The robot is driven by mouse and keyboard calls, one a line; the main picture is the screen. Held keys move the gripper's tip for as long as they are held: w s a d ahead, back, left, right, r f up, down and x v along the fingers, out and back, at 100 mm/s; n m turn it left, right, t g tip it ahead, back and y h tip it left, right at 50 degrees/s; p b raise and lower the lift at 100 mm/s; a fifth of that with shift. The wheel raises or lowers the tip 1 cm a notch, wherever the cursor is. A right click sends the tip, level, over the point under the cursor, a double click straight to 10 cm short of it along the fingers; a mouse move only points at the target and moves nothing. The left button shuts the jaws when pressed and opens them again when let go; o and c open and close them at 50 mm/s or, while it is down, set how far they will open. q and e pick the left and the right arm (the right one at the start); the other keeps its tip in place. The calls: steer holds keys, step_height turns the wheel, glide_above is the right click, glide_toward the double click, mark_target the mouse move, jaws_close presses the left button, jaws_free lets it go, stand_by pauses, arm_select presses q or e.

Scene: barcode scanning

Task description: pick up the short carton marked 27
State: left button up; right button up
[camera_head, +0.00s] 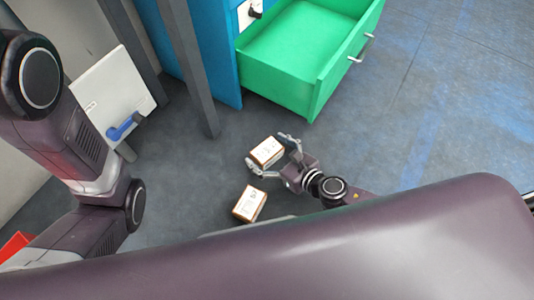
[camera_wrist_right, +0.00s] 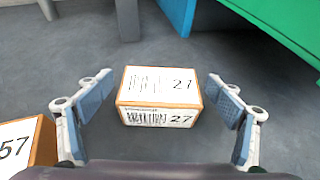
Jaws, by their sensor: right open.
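The short carton marked 27 (camera_wrist_right: 160,95) lies on the floor in the right wrist view, brown with white labels, a barcode and the number 27. It also shows in the head view (camera_head: 266,151). My right gripper (camera_head: 268,157) is open, with one finger on either side of the carton. In the right wrist view its fingertips (camera_wrist_right: 158,93) stand apart from the carton's sides, with gaps left and right. My left arm comes in at the left of the head view, but its gripper is out of sight.
A second carton (camera_head: 249,204) stands close by; it reads 57 in the right wrist view (camera_wrist_right: 25,145). An open green drawer (camera_head: 318,88) juts out beyond the cartons. A grey post (camera_head: 190,70) and a white panel with a blue handle (camera_head: 112,92) stand left. Floor at right is clear.

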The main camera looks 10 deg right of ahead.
steer(key=shift+r, duration=0.1)
steer(key=c, duration=1.5)
